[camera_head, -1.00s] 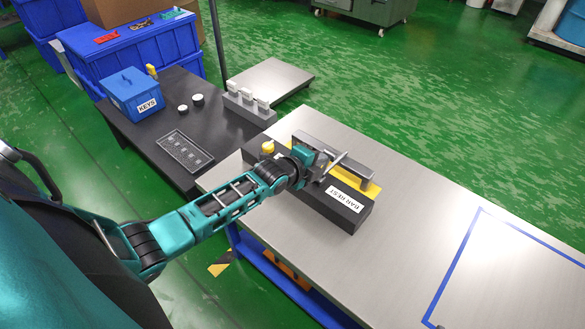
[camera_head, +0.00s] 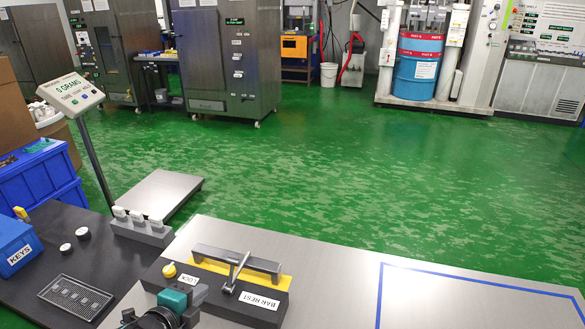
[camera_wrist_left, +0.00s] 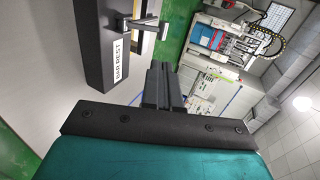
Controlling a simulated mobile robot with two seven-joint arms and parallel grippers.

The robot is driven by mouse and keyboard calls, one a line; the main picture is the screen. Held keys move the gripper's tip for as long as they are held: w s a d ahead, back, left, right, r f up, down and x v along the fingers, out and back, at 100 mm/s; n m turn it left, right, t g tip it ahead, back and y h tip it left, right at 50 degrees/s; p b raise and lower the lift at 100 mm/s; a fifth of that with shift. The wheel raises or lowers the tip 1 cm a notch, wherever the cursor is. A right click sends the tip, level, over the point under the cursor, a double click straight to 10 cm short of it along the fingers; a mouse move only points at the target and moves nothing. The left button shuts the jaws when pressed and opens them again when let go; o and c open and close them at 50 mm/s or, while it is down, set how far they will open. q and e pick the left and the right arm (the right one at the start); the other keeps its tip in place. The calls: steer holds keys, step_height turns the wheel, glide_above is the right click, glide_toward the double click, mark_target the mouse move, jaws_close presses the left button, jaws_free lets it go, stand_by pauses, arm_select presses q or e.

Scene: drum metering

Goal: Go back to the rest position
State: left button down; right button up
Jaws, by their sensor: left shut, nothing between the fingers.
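My left gripper (camera_head: 196,294) is at the bottom of the head view, in front of the black bar rest block (camera_head: 262,310). In the left wrist view its dark fingers (camera_wrist_left: 163,82) are together with nothing between them. The bar rest also shows in that view (camera_wrist_left: 96,55), to the left of the fingers and apart from them. A grey bar (camera_head: 238,258) lies across the yellow part of the bar rest, with a metal lever standing in front of it. My right gripper is in neither view.
The steel table (camera_head: 330,275) has a blue taped outline at right. On the dark table at left are the blue KEYS box (camera_head: 18,245), a slotted tray (camera_head: 76,296) and a grey block with white-topped pieces (camera_head: 142,230). A scale platform (camera_head: 160,193) stands behind.

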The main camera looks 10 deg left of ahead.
arm_select(q)
steer(key=s+d+f+n+g, duration=0.1)
steer(key=s+d+n, duration=0.4)
steer(key=s+n, duration=0.3)
steer(key=s+d+f+n+g, duration=0.1)
steer(key=s+d+f+n, duration=0.1)
steer(key=s+d+n, duration=0.3)
steer(key=s+n+p, duration=0.1)
steer(key=s+n, duration=0.2)
steer(key=shift+s+d+n, duration=0.15)
steer(key=shift+n, duration=0.25)
stand_by(0.8)
